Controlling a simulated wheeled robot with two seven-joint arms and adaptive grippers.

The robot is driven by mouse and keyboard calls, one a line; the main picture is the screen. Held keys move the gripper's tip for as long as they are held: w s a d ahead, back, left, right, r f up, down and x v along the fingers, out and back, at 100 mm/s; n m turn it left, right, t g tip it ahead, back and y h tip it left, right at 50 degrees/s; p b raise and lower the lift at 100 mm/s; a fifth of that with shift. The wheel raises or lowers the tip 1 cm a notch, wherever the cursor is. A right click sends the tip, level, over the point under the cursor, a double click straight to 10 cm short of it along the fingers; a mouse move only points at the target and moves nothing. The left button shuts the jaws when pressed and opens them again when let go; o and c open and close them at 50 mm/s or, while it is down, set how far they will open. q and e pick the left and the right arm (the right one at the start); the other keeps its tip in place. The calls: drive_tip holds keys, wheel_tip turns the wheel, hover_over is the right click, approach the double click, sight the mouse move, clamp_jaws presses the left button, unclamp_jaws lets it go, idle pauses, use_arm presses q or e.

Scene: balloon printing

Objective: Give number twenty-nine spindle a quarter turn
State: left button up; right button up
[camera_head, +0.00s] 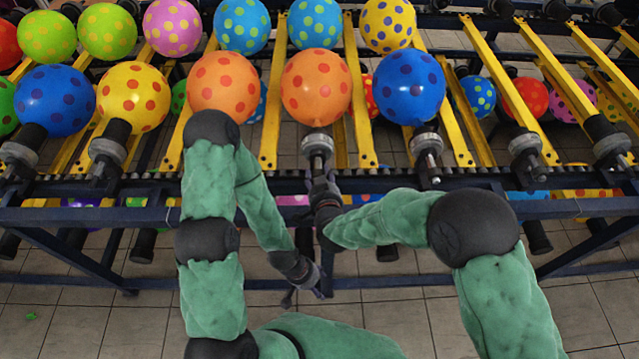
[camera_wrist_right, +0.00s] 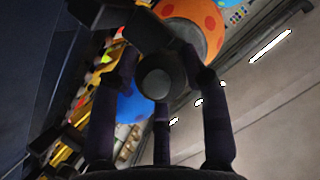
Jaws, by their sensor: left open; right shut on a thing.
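A spindle (camera_head: 318,150) with a metal collar carries an orange balloon with red dots (camera_head: 316,88). No number can be read on it. My right gripper (camera_head: 322,185) is at the near end of this spindle, shut on it. In the right wrist view the dark round spindle end (camera_wrist_right: 155,84) sits between the dark fingers, with the orange balloon (camera_wrist_right: 202,22) beyond. My left gripper (camera_head: 310,284) hangs low in front of the rack, open, empty and apart from the spindles.
The dark blue rack rail (camera_head: 90,217) runs across in front. A blue balloon (camera_head: 409,87) on its spindle (camera_head: 427,150) is close on the right. Another orange balloon (camera_head: 223,86) is on the left, its spindle hidden by my left arm. Tiled floor (camera_head: 120,325) lies below.

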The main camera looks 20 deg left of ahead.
drive_tip(key=m+y+b, duration=0.1)
drive_tip(key=m+b, duration=0.1)
drive_tip(key=b, duration=0.4)
drive_tip(key=m+y+b, duration=0.2)
drive_tip(key=m+b, duration=0.1)
drive_tip(key=b, duration=0.3)
drive_tip(key=shift+f+m+y, duration=0.15)
drive_tip(key=shift+m+y, duration=0.15)
drive_tip(key=shift+m, duration=0.3)
drive_tip(key=shift+r+m+t+y+b, duration=0.2)
drive_tip(key=shift+m+t+y+b, duration=0.15)
drive_tip(key=shift+m+b, duration=0.25)
drive_tip(key=shift+w+r+m+y, duration=0.1)
drive_tip(key=shift+m+y, duration=0.25)
drive_tip(key=shift+m, duration=0.25)
drive_tip(key=shift+r+t, duration=0.1)
drive_tip(key=shift+t, duration=0.15)
drive_tip(key=o, duration=1.1)
drive_tip(key=shift+f, duration=0.2)
